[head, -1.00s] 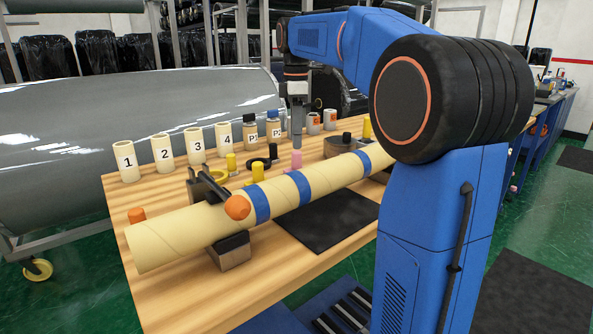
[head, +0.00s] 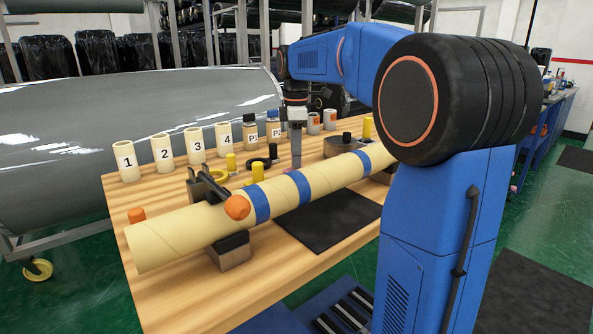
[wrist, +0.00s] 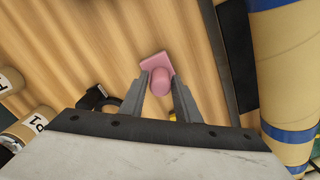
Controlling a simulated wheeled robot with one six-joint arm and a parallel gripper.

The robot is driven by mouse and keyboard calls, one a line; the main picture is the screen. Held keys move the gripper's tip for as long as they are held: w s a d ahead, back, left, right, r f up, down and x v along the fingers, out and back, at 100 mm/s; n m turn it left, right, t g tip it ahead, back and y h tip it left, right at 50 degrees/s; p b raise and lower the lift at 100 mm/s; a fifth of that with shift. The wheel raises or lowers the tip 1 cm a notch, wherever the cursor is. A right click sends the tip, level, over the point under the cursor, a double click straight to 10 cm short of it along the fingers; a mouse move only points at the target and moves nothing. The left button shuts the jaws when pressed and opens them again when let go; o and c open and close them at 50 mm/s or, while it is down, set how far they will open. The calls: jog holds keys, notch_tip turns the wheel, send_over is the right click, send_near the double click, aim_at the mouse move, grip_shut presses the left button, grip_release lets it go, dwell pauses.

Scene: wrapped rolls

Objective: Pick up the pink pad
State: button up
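The pink pad (wrist: 158,66) lies on the wooden table; in the wrist view it is a flat square with a rounded upright knob. My gripper (wrist: 160,80) is right at it, pointing down, with one finger on each side of the knob. The fingers are apart, and I see no clear grip on the knob. In the head view, my gripper (head: 295,160) stands low over the table behind the long tube and covers nearly all of the pad.
A long cream tube (head: 190,230) with blue bands rests on dark supports in front of my gripper. Numbered cream cylinders (head: 163,152) and P-labelled bottles (head: 250,132) stand along the back. Yellow pegs (head: 257,172) stand nearby. A black mat (head: 330,220) lies in front.

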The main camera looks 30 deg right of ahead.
grip_shut()
jog(key=shift+r, duration=0.1)
notch_tip(320, 180, up, 10)
jog(key=shift+f, duration=0.1)
dwell(0.4)
